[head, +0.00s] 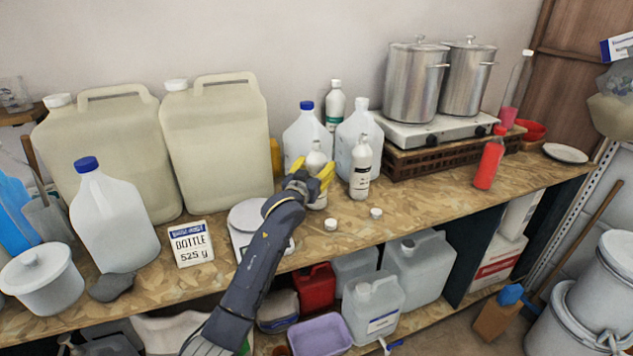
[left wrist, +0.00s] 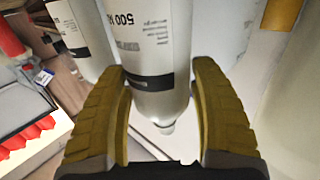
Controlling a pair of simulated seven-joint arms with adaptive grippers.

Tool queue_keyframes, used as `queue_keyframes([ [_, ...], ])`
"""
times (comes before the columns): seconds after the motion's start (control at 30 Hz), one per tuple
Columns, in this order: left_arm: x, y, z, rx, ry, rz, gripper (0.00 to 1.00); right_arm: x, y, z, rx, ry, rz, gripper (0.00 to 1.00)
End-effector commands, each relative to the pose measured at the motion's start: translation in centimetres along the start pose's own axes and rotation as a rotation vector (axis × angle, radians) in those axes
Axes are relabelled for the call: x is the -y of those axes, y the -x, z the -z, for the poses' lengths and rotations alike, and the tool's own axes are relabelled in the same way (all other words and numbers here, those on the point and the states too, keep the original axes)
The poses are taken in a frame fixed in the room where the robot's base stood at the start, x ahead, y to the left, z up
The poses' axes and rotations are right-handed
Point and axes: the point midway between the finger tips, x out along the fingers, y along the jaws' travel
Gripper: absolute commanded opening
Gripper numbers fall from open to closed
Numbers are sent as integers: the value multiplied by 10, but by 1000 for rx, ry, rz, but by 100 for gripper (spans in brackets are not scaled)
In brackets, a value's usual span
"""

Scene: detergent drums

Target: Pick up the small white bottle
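A small white bottle (head: 316,158) with a dark label band stands on the wooden bench, partly hidden by my left gripper (head: 311,177). In the left wrist view, this bottle (left wrist: 152,45) appears upside down with "500" on its label, between the two yellow fingers of my left gripper (left wrist: 163,95). The fingers are spread on either side of it, with narrow gaps showing, so the gripper looks open. A second, similar white bottle (head: 361,168) stands just to the right; it also shows in the left wrist view (left wrist: 80,30). My right gripper is not in view.
Clear jugs (head: 307,136) stand close behind the bottles. Two white caps (head: 331,224) lie in front. A hot plate (head: 446,127) holds two steel pots.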

Motion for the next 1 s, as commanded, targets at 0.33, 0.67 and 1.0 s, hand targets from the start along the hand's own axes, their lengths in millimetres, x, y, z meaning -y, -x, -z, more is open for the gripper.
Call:
queue_keyframes([
  [0.33,0,0,0,0,0,0,21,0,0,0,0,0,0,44],
  [0.67,0,0,2,-4,0,0,9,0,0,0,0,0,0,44],
  [1.0,0,0,40,-8,0,0,9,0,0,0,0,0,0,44],
])
